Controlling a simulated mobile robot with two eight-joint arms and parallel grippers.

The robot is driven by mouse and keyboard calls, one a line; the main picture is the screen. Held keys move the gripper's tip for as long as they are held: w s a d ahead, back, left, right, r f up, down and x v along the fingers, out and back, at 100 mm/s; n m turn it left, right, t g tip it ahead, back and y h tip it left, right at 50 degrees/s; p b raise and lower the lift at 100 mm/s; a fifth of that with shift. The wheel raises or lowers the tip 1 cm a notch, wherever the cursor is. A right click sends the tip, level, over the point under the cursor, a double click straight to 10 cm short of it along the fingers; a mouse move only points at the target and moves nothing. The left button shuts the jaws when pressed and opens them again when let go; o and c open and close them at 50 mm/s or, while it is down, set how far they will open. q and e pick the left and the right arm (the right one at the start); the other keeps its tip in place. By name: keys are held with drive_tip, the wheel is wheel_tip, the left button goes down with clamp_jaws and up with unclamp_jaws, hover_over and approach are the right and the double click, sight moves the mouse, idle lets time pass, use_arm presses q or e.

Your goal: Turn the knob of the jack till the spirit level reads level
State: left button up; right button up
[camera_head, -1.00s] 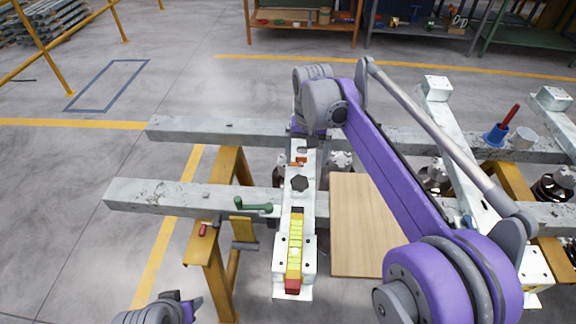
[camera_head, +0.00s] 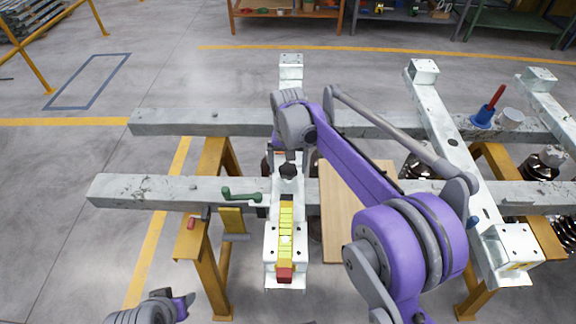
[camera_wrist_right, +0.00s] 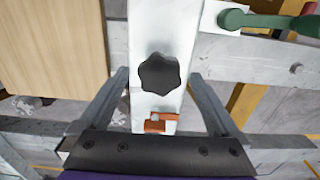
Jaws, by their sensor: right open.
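The black star-shaped knob (camera_head: 288,171) sits on a white crossbeam (camera_head: 271,254). In the right wrist view the knob (camera_wrist_right: 159,73) lies between the tips of my open right gripper (camera_wrist_right: 160,78), with a gap on both sides; contact does not show. In the head view my right gripper (camera_head: 287,155) is mostly hidden by its wrist, just behind the knob. The yellow spirit level (camera_head: 286,225) with a red end lies along the crossbeam, nearer than the knob; its bubble is too small to read. My left gripper (camera_head: 183,305) is at the bottom left, its jaws unclear.
An orange piece (camera_wrist_right: 160,122) sits on the crossbeam by the knob. Two grey rails rest on yellow trestles (camera_head: 207,262). A wooden board (camera_head: 340,215) lies to the right.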

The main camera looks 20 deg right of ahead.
drive_tip(key=c, duration=1.4)
drive_tip(key=shift+o, duration=0.2)
drive_tip(key=shift+n, duration=0.3)
drive_tip(key=n+p, duration=0.1)
drive_tip(key=n, duration=0.3)
drive_tip(key=shift+n, duration=0.3)
drive_tip(key=n, duration=0.5)
drive_tip(key=shift+n+p, duration=0.3)
drive_tip(key=n, duration=0.5)
drive_tip(key=shift+w, duration=0.1)
drive_tip(key=shift+n+p, duration=0.3)
drive_tip(key=shift+n, duration=2.1)
